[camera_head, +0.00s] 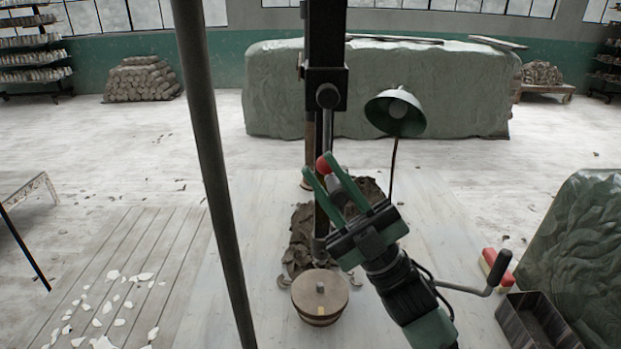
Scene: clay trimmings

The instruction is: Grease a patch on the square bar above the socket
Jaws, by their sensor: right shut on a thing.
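The dark square bar (325,40) stands upright at the top middle and runs down behind my right gripper. A black block with a round knob (327,95) sits on it; I cannot tell whether this is the socket. My right gripper (344,188) is shut on a grey stick-like thing with a red rounded end (324,165). The red end points up and left and overlaps the bar's lower part in the picture; I cannot tell whether they touch. No grease patch can be made out. My left gripper is not in view.
A grey pole (215,170) crosses the near left. A green lamp (397,112) stands right of the bar. A lidded round tub (320,297), clay trimmings (299,240) and a dark bin (535,322) are low down. White shards (115,300) lie on boards at left.

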